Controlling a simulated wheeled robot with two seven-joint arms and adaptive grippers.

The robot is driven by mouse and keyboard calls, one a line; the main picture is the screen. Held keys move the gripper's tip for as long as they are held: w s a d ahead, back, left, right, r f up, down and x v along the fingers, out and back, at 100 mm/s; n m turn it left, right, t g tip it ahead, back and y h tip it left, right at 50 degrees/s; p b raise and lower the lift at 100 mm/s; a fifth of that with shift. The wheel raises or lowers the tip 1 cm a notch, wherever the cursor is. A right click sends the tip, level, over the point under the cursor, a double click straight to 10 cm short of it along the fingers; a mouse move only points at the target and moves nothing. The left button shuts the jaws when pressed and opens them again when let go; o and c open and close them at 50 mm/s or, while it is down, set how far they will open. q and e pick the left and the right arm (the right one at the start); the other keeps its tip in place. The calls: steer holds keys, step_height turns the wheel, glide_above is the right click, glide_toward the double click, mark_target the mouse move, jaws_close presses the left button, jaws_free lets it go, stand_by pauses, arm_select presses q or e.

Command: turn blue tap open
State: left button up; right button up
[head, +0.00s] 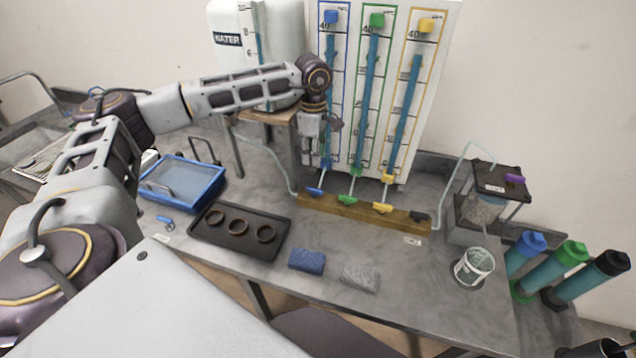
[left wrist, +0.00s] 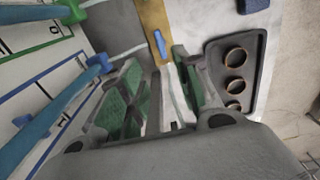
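The blue tap (head: 315,191) is a small blue lever at the left end of a wooden manifold block (head: 355,209), below the blue-framed column (head: 333,90). It also shows in the left wrist view (left wrist: 160,46), beyond the fingertips and between them in the picture. My left gripper (head: 316,150) hangs pointing down above the blue tap, apart from it. In the left wrist view its green-padded fingers (left wrist: 158,88) are spread with nothing between them. My right gripper is not in view.
Green (head: 347,199) and yellow (head: 382,208) levers and a black one (head: 419,216) sit along the same block. A tray with three rings (head: 280,247), a blue bin (head: 205,200) and two sponges lie in front. A water tank (head: 275,30) stands behind my arm.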

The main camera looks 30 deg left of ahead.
mark_target(314, 188)
arm_select(q)
step_height(314, 188, down, 12)
steer(key=shift+s+r+p, duration=0.1)
steer(key=shift+p, duration=1)
steer(key=shift+f, duration=0.95)
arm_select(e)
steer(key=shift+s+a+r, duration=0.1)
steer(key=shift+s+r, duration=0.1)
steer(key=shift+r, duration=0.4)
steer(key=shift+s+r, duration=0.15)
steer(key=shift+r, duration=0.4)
arm_select(q)
jaws_close()
